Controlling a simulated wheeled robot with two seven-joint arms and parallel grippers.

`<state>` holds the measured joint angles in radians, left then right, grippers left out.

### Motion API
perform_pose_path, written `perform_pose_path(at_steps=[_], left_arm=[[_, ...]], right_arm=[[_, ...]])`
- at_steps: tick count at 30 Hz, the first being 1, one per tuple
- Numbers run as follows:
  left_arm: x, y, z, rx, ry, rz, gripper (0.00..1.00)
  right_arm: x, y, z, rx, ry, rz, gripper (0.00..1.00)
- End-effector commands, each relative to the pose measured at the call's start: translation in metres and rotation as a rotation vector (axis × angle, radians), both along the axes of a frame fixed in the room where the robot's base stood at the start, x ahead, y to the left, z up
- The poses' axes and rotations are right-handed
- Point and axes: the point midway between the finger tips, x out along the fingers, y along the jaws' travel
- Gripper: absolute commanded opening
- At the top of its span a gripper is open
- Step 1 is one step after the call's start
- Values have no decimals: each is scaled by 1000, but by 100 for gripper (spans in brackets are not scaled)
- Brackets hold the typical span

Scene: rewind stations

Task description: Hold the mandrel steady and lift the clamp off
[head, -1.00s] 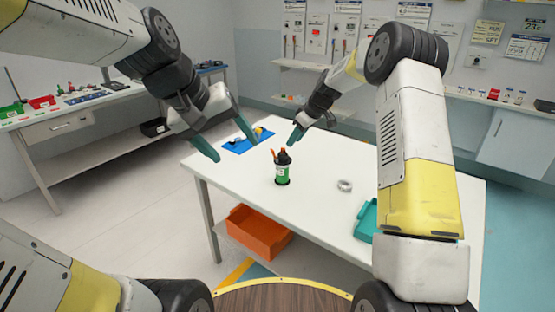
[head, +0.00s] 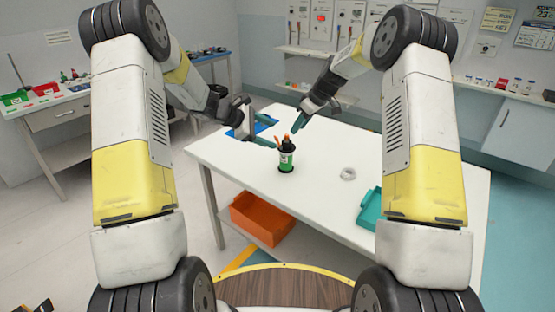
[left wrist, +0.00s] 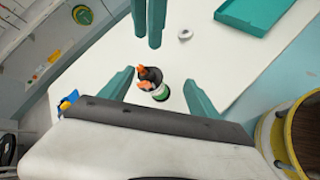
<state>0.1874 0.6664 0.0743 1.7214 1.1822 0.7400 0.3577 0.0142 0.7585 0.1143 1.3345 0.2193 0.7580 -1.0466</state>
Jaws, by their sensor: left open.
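The mandrel (head: 286,160) stands upright on the white table, dark with a green and white band. Orange-tipped clamp parts (head: 287,139) show at its top; the fine detail is too small to tell. In the left wrist view the mandrel (left wrist: 160,92) and the orange parts (left wrist: 145,85) lie between and beyond my left fingertips. My left gripper (head: 271,134) is open, with teal fingers, to the left of the mandrel's top and apparently holding nothing. My right gripper (head: 297,124) is above and behind the mandrel; its two fingers show close together in the left wrist view.
A grey-white ring (head: 348,174) and a teal tray (head: 369,209) are on the table to the right. A blue mat (head: 262,122) lies at the back left, partly hidden by my left gripper. An orange bin (head: 262,222) sits under the table. The table's front is clear.

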Motion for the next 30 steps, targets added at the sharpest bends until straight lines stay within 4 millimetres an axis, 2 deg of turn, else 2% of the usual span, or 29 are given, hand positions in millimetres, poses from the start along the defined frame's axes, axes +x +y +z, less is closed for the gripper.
perform_pose_path(at_steps=[1, 6, 12, 15, 20, 30], left_arm=[[12, 3, -23, -42, 41, 48, 71], [45, 4, -84, -199, 167, 210, 71], [61, -18, -131, -387, 299, 333, 71], [65, -24, -144, -442, 335, 371, 71], [70, -33, -153, -481, 361, 392, 71], [95, -71, -172, -480, 361, 390, 71]], right_arm=[[0, 0, 0, 0, 0, 0, 36], [0, 0, 0, 0, 0, 0, 36], [0, 0, 0, 0, 0, 0, 36], [0, 0, 0, 0, 0, 0, 36], [0, 0, 0, 0, 0, 0, 36], [0, 0, 0, 0, 0, 0, 36]])
